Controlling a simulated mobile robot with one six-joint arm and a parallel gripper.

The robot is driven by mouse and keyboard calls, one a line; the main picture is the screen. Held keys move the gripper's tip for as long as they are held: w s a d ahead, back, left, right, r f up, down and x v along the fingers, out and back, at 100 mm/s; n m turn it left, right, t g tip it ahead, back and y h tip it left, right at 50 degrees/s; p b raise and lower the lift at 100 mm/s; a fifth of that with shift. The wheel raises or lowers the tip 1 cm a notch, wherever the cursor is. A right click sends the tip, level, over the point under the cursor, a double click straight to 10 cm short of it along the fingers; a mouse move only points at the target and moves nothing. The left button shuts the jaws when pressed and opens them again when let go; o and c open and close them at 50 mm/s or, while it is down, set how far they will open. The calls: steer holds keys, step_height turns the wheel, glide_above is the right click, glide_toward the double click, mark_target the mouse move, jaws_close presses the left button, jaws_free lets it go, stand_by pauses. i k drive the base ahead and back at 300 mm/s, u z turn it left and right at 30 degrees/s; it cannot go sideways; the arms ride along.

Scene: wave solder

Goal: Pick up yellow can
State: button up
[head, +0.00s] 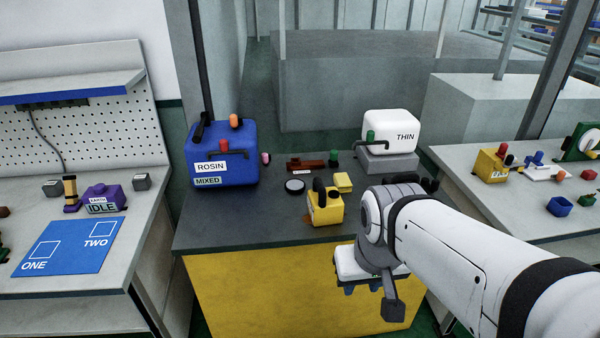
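A yellow can (325,209) with a black handle or spout and a small label stands upright on the dark top of the middle bench, near its front edge. My gripper (370,290) hangs below my white arm, in front of the bench's front edge, lower and to the right of the can in the picture. It is apart from the can. Its fingers are small and partly hidden by my wrist, so their opening is unclear. Another yellow container (491,166) stands on the right table.
A blue ROSIN container (236,165) stands left of the can. The left table has a blue mat (68,246). The bench's front left is clear.

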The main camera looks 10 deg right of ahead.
mark_target(325, 205)
steer(key=z, duration=0.05)
steer(key=i, duration=1)
steer(key=u, duration=0.05)
